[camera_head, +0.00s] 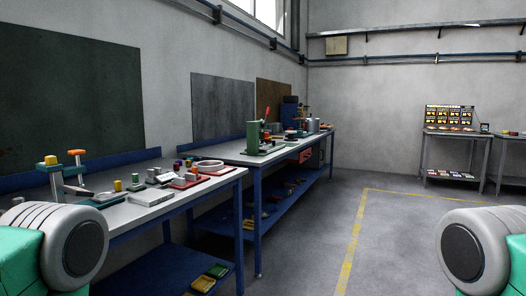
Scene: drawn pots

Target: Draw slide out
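I cannot pick out a slide for certain. A red part (306,156) shows under the far end of the long workbench (222,178); it is too small to tell what it is. On the bench stand a green press-like device (254,138) with a red handle and, nearer, a fixture with yellow and orange knobs (62,174). My rounded grey and green arm parts show at the lower left and lower right corners. Neither gripper is in view.
The blue lower shelf (262,217) holds several small trays, including a green one (217,271). A table (455,134) with a display of small coloured items stands at the back right. The grey floor (400,235), marked with a yellow line, is clear.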

